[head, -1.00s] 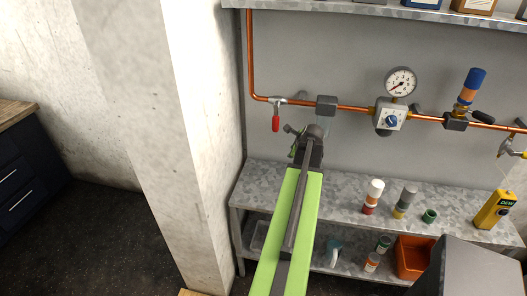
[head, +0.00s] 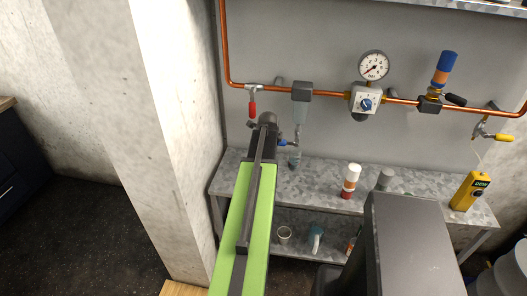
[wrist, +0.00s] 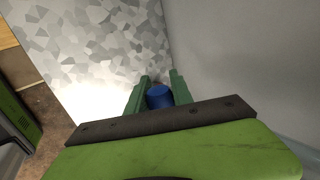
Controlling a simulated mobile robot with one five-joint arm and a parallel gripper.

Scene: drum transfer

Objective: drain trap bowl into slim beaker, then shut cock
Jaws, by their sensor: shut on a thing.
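The trap (head: 302,91) is a grey block on the copper pipe, with a clear bowl (head: 300,115) hanging below it. A blue cock handle (head: 284,142) shows under the bowl, beside my gripper (head: 277,140). In the wrist view my green fingers (wrist: 160,84) are shut on a round blue piece (wrist: 159,97), which looks like this handle. A slim clear beaker (head: 295,160) stands on the bench below the bowl. My arm hides part of the gripper in the head view. I cannot tell the cock's turn or whether liquid is running.
A red-handled valve (head: 252,105) is on the pipe to the left. A gauge (head: 373,66) and regulator (head: 366,98) are to the right. The bench (head: 325,180) carries a white-capped bottle (head: 351,180) and a yellow meter (head: 471,191). A concrete pillar (head: 140,130) is close on the left.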

